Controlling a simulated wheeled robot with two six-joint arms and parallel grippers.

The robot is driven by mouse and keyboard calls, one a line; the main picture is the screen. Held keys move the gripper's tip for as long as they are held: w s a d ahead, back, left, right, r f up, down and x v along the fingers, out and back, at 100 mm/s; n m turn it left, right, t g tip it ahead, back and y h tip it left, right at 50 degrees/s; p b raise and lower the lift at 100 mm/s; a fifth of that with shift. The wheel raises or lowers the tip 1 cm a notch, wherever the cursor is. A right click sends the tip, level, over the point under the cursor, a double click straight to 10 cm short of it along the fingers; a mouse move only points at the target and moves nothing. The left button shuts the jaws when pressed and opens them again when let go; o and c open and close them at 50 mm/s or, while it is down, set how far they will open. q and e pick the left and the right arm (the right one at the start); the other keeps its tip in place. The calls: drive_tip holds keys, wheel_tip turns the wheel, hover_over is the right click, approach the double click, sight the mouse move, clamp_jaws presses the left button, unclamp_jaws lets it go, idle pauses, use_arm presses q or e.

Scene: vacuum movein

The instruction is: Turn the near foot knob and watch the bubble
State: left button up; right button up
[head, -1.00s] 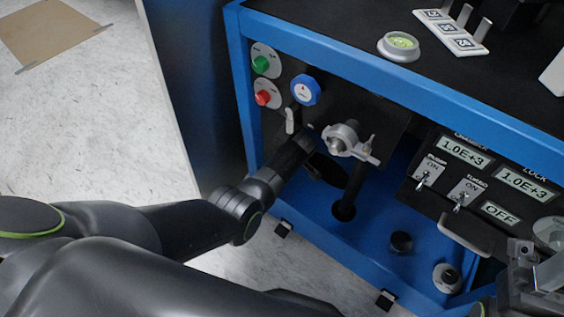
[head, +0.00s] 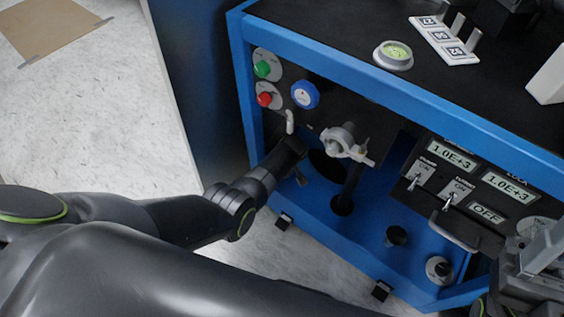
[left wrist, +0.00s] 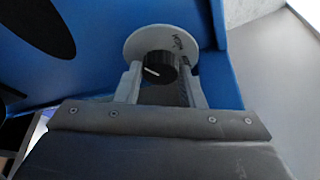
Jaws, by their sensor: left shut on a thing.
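The foot knob (left wrist: 157,63) is black with a white pointer line and sits on a pale round plate (left wrist: 137,40) in the left wrist view. My left gripper (left wrist: 163,80) has one finger on each side of it and is shut on it. In the head view my left arm hides this knob and most of the gripper. The round bubble level (head: 394,55) with its green vial lies on the black cabinet top; a paler spot shows in it, but its exact centring is too small to tell. My right gripper (head: 540,258) shows partly at the right edge, its jaws unclear.
The blue-framed cabinet (head: 345,53) carries green and red buttons (head: 264,99), a blue-rimmed gauge (head: 305,95), a metal clamp (head: 345,140) and a panel of switches and displays (head: 455,158). Open floor (head: 95,120) lies left.

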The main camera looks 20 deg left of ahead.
use_arm(q)
drive_tip(key=o, duration=1)
